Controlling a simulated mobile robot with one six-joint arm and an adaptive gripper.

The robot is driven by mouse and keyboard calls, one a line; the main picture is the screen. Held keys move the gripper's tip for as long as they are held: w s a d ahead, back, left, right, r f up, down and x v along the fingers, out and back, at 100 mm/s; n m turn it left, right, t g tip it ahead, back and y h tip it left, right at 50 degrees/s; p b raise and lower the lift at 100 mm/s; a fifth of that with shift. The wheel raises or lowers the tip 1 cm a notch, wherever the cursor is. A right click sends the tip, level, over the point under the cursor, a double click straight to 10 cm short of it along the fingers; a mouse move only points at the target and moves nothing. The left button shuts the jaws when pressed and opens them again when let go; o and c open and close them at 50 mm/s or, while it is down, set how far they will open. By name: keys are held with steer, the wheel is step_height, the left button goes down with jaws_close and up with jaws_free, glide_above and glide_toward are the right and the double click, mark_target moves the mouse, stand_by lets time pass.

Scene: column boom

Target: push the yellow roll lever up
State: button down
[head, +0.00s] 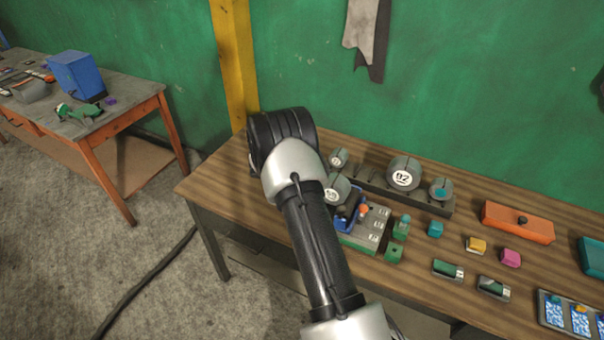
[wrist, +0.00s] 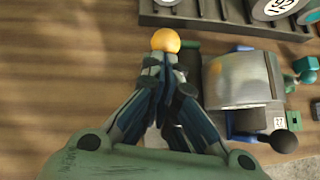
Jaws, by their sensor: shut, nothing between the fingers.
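In the wrist view, a round yellow-orange knob (wrist: 165,40), which looks like the roll lever's end, shows just beyond my fingertips. My gripper (wrist: 163,66) is shut and empty, with its tips close below the knob in the picture. I cannot tell whether they touch it. The lever's shaft is hidden behind the fingers. A grey metal block (wrist: 240,80) of the device is right of the fingers. In the head view, the device (head: 372,233) has blue parts and a small orange knob (head: 364,210). My arm hides the gripper and part of the device there.
A dark rack (wrist: 225,20) with round numbered weights (head: 404,173) stands behind the device. A black ball knob (wrist: 283,141) is right of my gripper. Small green pieces (head: 400,228) and an orange box (head: 517,222) lie further right. Bare wood (wrist: 60,80) is left.

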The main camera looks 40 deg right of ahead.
steer(key=shift+w+d+r, duration=0.15)
steer(key=shift+d+r, duration=0.05)
steer(key=shift+d, duration=0.25)
steer(key=shift+r, duration=0.15)
stand_by(0.3)
steer(key=a+r+p, duration=0.5)
steer(key=r, duration=0.3)
steer(key=shift+s+a, duration=0.25)
steer(key=shift+s, duration=0.2)
steer(key=shift+r, duration=0.1)
